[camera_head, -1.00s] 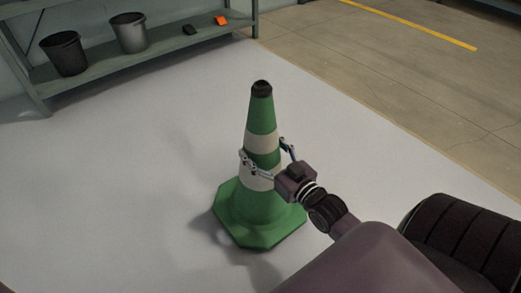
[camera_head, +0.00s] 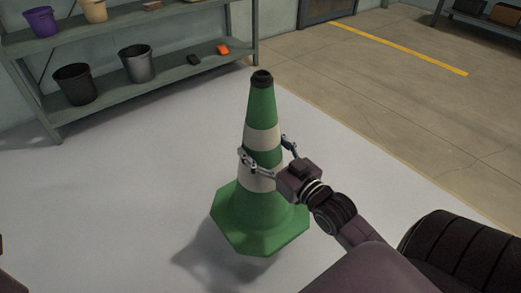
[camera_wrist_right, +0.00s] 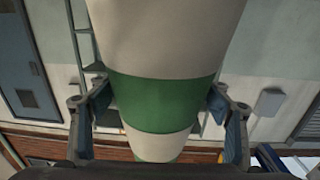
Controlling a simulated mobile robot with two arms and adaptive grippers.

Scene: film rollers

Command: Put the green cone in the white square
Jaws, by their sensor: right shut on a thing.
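The green cone (camera_head: 262,218) with two white bands and a dark tip stands upright in the middle of the head view. My right gripper (camera_head: 265,150) is shut on it around its middle, with one finger on each side. In the right wrist view the cone (camera_wrist_right: 165,92) fills the centre between the two fingers of the gripper (camera_wrist_right: 165,105). The white floor area (camera_head: 120,190) spreads under and around the cone. The cone's shadow falls to the lower left and looks partly apart from the base, so the cone appears raised off the floor. My left gripper is not in view.
A grey shelf (camera_head: 110,92) at the upper left holds a black bucket (camera_head: 74,84), a grey bucket (camera_head: 137,63) and small items. Tan concrete floor (camera_head: 400,100) with a yellow line (camera_head: 400,50) lies to the right. The white floor left of the cone is clear.

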